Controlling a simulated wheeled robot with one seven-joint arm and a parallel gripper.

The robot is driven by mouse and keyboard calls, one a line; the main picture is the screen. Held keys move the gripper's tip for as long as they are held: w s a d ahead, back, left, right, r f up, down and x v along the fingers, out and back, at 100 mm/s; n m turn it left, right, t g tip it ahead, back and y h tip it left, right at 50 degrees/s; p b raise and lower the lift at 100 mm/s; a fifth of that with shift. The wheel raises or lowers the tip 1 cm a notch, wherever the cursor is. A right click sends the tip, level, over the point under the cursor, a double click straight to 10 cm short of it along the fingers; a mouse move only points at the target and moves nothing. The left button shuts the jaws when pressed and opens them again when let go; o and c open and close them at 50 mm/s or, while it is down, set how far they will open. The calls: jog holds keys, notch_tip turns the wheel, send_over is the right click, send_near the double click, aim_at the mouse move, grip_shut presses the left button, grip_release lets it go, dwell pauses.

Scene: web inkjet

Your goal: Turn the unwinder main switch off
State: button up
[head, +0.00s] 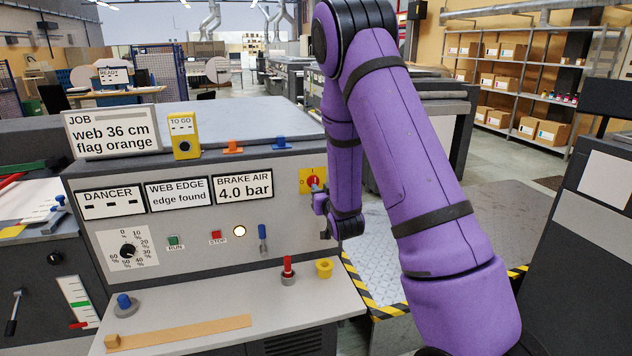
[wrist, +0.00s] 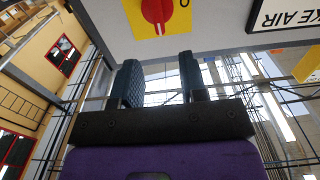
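The main switch is a red rotary knob (head: 313,181) on a yellow plate at the right end of the grey machine panel. In the wrist view the knob (wrist: 157,10) is cut by the top edge, and a "0" mark shows beside it on the plate. My gripper (head: 322,214) is at the panel's right end, just below the switch in the head view. In the wrist view its two dark fingers (wrist: 160,82) stand apart with nothing between them. They are not around the knob. The knob's exact position is too small to tell.
The panel carries a dial (head: 128,250), a green RUN button (head: 173,241), a red STOP button (head: 216,237), a lit lamp (head: 239,231) and a blue lever (head: 262,238). A red-topped post (head: 288,270) and yellow knob (head: 324,268) stand on the ledge below.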

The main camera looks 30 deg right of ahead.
aim_at(315, 179)
jog(key=x, duration=0.7)
jog(key=shift+w+d+f, duration=0.1)
jog(key=shift+w, duration=0.15)
grip_shut()
